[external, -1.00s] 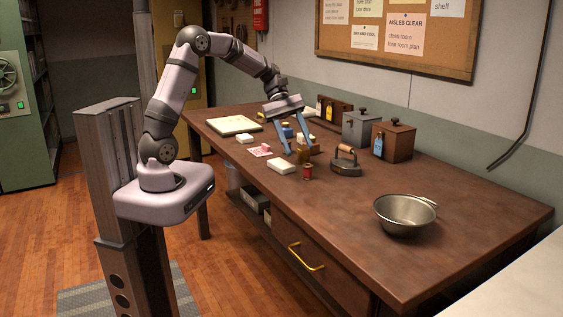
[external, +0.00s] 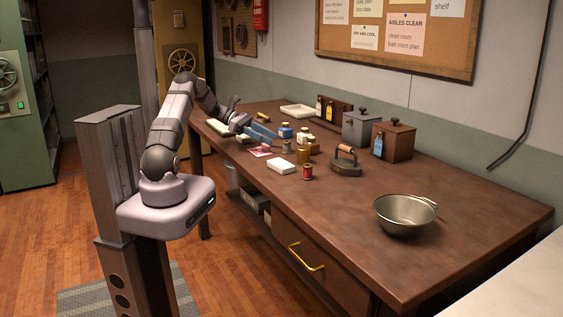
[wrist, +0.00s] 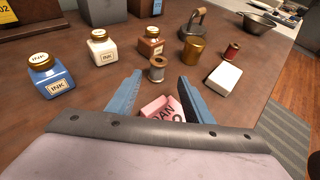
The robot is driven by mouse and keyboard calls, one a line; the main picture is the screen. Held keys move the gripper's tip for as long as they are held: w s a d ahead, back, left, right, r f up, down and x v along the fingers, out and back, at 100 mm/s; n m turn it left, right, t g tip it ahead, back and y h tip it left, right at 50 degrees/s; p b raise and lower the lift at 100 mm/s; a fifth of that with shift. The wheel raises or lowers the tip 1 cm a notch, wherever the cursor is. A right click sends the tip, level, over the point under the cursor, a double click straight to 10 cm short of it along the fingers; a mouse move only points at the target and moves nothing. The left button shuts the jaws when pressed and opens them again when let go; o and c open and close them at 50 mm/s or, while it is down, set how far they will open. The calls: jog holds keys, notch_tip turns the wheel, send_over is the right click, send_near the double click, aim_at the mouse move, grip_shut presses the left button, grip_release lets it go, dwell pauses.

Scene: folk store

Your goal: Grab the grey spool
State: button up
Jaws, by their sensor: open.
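The grey spool (wrist: 157,69) stands upright on the table in the wrist view, with a tan or wooden top. In the external view the grey spool (external: 287,147) is small, near the pink pad. My gripper (wrist: 159,84) is open and empty, with its blue fingers on either side of the line to the spool. The spool appears just beyond the fingertips, between them in the picture. In the external view my gripper (external: 265,132) is low over the table, left of the spool. I cannot tell the exact gap.
Blue (wrist: 50,76), white (wrist: 102,47) and brown (wrist: 150,43) ink bottles stand behind and left of the spool. A brass tin (wrist: 193,50), red spool (wrist: 231,51) and white box (wrist: 224,78) are to its right. A pink pad (wrist: 160,108) lies between my fingers.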

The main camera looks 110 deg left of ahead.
aim_at(287, 147)
jog(key=shift+a+p+x, duration=0.15)
jog(key=shift+p+x, duration=0.35)
jog(key=shift+x, duration=1.4)
jog(key=shift+a+p+x, duration=0.1)
jog(key=shift+p+x, duration=0.35)
jog(key=shift+x, duration=1.4)
jog(key=shift+c, duration=0.5)
grip_shut()
